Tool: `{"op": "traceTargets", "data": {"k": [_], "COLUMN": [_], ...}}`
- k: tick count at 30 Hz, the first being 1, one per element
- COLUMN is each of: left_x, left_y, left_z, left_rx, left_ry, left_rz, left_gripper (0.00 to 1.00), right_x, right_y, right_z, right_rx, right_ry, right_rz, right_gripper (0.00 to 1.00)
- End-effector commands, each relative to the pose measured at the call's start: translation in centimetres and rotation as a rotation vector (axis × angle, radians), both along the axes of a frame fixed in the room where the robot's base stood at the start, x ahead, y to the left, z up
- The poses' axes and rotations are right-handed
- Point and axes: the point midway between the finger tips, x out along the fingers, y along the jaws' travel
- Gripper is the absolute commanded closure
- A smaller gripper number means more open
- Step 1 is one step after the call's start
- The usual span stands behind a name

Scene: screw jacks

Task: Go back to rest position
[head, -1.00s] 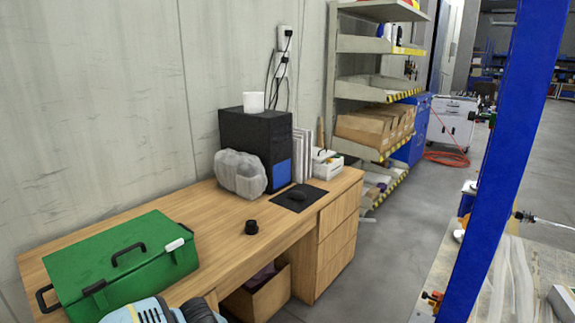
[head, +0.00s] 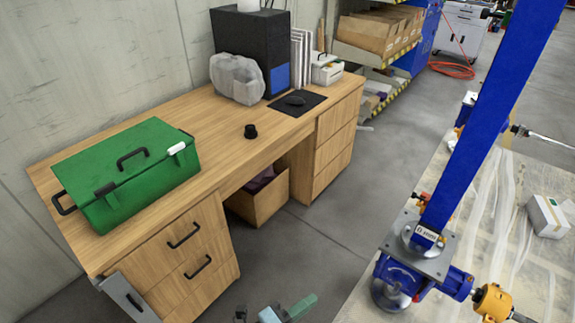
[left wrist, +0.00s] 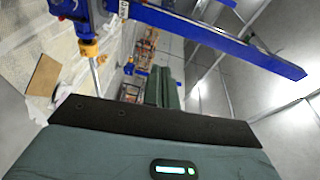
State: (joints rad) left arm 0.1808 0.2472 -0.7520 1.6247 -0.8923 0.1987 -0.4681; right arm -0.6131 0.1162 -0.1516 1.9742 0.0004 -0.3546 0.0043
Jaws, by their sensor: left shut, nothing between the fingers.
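My left gripper (head: 272,312) shows only in part at the bottom edge of the head view, as small teal and grey pieces. It is shut and holds nothing. It is in front of the desk and left of the blue screw jack (head: 428,266), with clear floor between. The jack has a tall blue column (head: 490,110) and a yellow coupling (head: 494,300). In the left wrist view the blue column (left wrist: 220,42) and yellow coupling (left wrist: 88,48) show again, beyond a dark grey-green body with a lit display. My right gripper is in neither view.
A white box (head: 548,215) is at right. Grey floor (head: 320,230) is clear between.

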Motion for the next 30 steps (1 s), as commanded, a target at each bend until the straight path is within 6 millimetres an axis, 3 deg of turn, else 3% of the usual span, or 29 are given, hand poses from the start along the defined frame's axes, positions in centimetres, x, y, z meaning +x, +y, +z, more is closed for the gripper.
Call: {"op": "traceTargets", "data": {"k": [5, 8, 12, 18, 24, 30], "left_x": [-1.6, -3.5, -7.8, -14.6, -17.8, -17.9], "left_y": [6.4, 10.4, 16.1, 21.9, 24.1, 24.2], "left_z": [-2.7, -5.0, -8.2, -11.3, -12.1, -12.1], "left_rx": [-0.279, -0.427, -0.627, -0.846, -0.94, -0.946], "left_ry": [0.427, 0.651, 0.941, 1.232, 1.339, 1.346], "left_rz": [0.332, 0.515, 0.771, 1.06, 1.178, 1.185], "left_gripper": [1.0, 1.0, 1.0, 1.0, 1.0, 1.0], "right_x": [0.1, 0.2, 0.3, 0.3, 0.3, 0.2], "right_y": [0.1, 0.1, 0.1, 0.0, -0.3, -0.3], "right_z": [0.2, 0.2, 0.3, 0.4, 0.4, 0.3], "right_rx": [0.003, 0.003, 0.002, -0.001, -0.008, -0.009], "right_ry": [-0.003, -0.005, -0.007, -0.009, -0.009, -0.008], "right_rz": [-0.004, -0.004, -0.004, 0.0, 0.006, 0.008], "right_gripper": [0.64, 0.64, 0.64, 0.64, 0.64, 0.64]}}
